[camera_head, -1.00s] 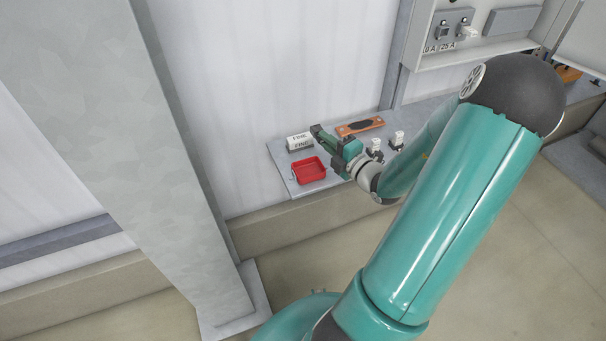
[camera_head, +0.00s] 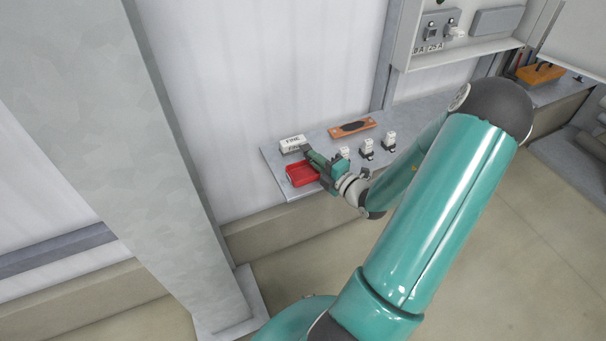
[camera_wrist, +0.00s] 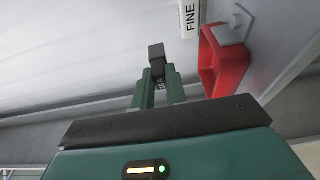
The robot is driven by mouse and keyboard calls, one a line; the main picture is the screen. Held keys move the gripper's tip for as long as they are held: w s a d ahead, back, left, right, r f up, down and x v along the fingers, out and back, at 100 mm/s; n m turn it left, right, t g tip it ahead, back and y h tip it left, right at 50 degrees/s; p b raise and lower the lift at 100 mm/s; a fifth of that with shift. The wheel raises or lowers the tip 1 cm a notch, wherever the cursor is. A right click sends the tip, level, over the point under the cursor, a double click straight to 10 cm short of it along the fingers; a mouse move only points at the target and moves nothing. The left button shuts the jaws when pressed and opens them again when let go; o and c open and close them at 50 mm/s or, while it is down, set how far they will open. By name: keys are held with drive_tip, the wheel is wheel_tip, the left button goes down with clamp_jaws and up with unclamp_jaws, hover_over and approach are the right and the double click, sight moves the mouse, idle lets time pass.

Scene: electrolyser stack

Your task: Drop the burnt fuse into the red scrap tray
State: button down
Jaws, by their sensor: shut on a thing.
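The burnt fuse (camera_wrist: 156,58) is a small dark grey block at the fingertips of my gripper (camera_wrist: 157,92) in the wrist view. My gripper is shut on it, with the fingers covering its lower part. The red scrap tray (camera_head: 297,180) lies on the grey shelf in the head view, and my gripper (camera_head: 312,156) is beside its back right edge, partly covering it. In the wrist view the tray (camera_wrist: 209,66) is to the right of the fuse, apart from it. Its inside is mostly hidden there.
A white block marked FINE (camera_head: 292,142) sits behind the tray. An orange-brown piece with a dark centre (camera_head: 352,128) and white-topped fuses (camera_head: 389,140) stand on the grey shelf (camera_head: 425,112). A wall panel (camera_head: 470,45) hangs upper right, and a column (camera_head: 110,130) stands left.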

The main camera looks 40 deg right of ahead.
drive_tip(key=c, duration=1.3)
unclamp_jaws()
drive_tip(key=shift+c, duration=0.2)
drive_tip(key=s, duration=1.3)
drive_tip(key=shift+s, duration=0.4)
